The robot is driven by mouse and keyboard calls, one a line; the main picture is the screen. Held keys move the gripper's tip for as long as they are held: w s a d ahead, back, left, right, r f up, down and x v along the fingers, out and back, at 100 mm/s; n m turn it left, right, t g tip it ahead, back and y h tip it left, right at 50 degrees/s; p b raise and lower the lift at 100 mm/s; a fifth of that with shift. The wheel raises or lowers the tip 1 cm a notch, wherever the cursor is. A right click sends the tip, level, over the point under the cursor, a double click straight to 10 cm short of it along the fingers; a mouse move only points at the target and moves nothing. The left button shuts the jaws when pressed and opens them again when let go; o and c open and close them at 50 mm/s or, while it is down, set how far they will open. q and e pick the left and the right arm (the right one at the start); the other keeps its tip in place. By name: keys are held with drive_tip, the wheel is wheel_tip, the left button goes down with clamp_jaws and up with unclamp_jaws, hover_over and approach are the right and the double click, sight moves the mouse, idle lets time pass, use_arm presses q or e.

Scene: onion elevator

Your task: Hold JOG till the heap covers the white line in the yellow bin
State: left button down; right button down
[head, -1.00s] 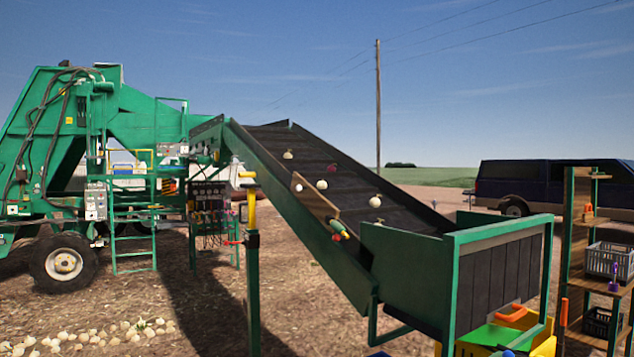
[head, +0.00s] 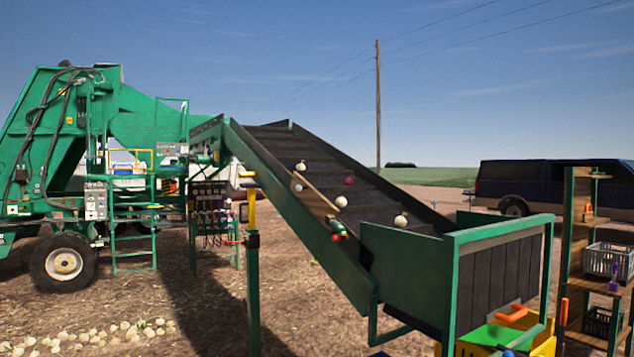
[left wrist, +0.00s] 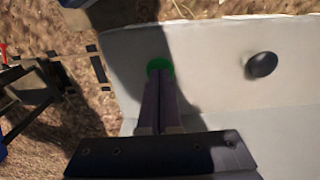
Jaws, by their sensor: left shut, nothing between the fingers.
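In the left wrist view my left gripper (left wrist: 160,76) is shut and empty. Its fingertips are at a round green button (left wrist: 159,64) on a pale panel (left wrist: 210,50); the fingers partly cover it, and I cannot read any label. In the head view pale onions (head: 340,201) and a red one (head: 349,180) lie spread on the dark sloping belt (head: 310,150). Part of a yellow container (head: 545,346) shows at the bottom edge, below the belt's lower end. The heap and white line are not visible. Neither gripper shows in the head view.
A black knob (left wrist: 262,65) sticks out of the panel to the right of the button. A green machine (head: 140,115) stands at the left, with several onions (head: 110,335) on the ground. A wooden shelf (head: 580,230) with crates stands at the right.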

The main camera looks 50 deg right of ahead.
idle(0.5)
use_arm(q)
wheel_tip(320, 180, up, 7)
drive_tip(key=p, duration=0.7)
idle(0.3)
drive_tip(key=s+d+y, duration=0.1)
drive_tip(key=s+d, duration=0.9)
drive_tip(key=s, duration=0.4)
drive_tip(key=shift+s+d, duration=0.15)
drive_tip(key=shift+d, duration=0.2)
